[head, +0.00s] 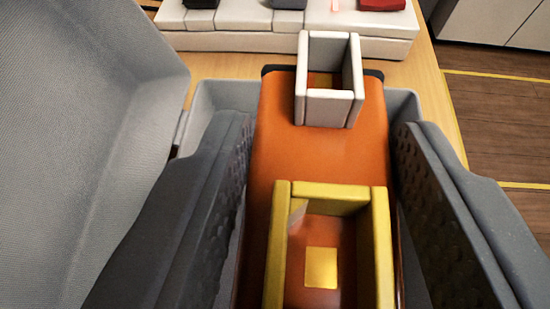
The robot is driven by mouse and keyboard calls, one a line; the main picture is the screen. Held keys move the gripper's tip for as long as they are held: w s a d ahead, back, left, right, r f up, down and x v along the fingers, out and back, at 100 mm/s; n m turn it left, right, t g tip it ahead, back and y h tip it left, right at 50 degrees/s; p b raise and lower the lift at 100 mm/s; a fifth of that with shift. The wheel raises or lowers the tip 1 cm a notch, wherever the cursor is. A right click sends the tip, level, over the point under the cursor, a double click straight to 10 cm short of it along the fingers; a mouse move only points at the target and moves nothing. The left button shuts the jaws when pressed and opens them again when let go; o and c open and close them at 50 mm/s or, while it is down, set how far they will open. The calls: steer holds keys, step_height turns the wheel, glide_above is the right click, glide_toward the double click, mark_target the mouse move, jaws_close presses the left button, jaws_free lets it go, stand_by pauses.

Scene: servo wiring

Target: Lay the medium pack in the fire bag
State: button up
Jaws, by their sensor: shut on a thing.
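An orange pack (320,158) is between the two grey fingers of my gripper (322,135), which is shut on it. A white open frame (329,108) sits at its far end. A yellow open frame (280,235) with a yellow square inside is at its near end. No size label shows, but I take it for the medium pack. The grey fire bag (228,95) is open beneath and around the pack, with its flap (85,130) raised at the left. The pack and fingers hide the bag's floor, so I cannot tell whether the pack touches it.
A white stepped stand (285,42) lies behind the bag and holds a dark block (200,4), a grey block (288,4) and a red block (381,4). The wooden table (433,100) ends at the right, with brown floor (510,120) beyond.

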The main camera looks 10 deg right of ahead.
mark_target(303, 218)
steer(key=shift+w+a+f, duration=0.1)
steer(key=shift+w+f, duration=0.1)
steer(key=shift+f+b, duration=0.3)
steer(key=shift+f, duration=1.25)
steer(key=shift+f+b, duration=0.6)
steer(key=shift+b, duration=0.4)
steer(key=o, duration=1.3)
steer(key=shift+c, duration=0.2)
